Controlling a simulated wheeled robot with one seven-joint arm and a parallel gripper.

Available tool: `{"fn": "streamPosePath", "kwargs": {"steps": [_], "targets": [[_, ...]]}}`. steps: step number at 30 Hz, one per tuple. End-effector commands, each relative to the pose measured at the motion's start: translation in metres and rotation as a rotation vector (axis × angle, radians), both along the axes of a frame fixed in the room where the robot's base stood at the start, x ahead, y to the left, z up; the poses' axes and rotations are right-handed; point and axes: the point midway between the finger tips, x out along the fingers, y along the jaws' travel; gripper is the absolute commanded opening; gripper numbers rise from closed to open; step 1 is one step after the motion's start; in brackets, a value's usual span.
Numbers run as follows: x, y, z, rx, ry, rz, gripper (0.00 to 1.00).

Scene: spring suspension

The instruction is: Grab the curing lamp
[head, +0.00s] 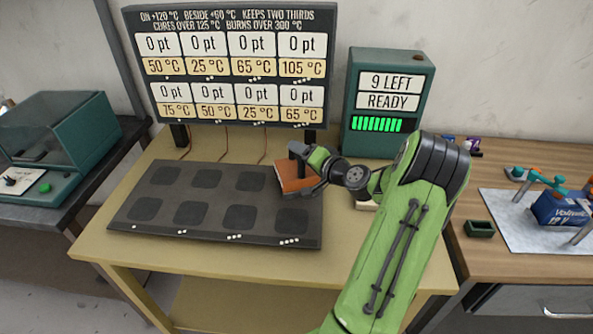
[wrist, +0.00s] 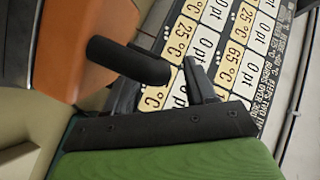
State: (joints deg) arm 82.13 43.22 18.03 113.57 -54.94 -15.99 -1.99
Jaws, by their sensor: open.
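The curing lamp appears to be the orange-brown block (head: 293,183) with a black handle, at the right back corner of the dark pad board in the head view. In the wrist view its orange body (wrist: 75,50) fills the upper left and its black round handle (wrist: 130,62) points toward my fingers. My gripper (head: 312,164) is at the lamp's right side, by the handle; in the wrist view its two dark fingers (wrist: 168,70) stand apart. The handle end overlaps the left finger; I cannot tell whether they touch. The lamp's underside is hidden.
The dark board (head: 162,215) has two rows of square pads on the tan table (head: 100,246). A display panel (head: 235,68) and a green READY box (head: 385,103) stand behind. A right-hand bench holds a blue battery (head: 562,208) and a small dark tray (head: 480,229).

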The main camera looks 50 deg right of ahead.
Motion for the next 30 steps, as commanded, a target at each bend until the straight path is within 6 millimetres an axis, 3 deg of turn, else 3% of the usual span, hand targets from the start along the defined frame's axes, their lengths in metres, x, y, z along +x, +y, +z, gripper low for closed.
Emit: {"fn": "streamPosePath", "kwargs": {"steps": [4,11,22,30], "targets": [[0.022,-0.003,-0.004,0.001,-0.001,0.001,0.56],[0.024,-0.003,-0.005,0.001,0.000,-0.002,0.56],[0.023,-0.003,-0.005,0.001,0.002,-0.001,0.00],[0.023,-0.004,-0.006,0.001,0.003,-0.002,0.00]]}}
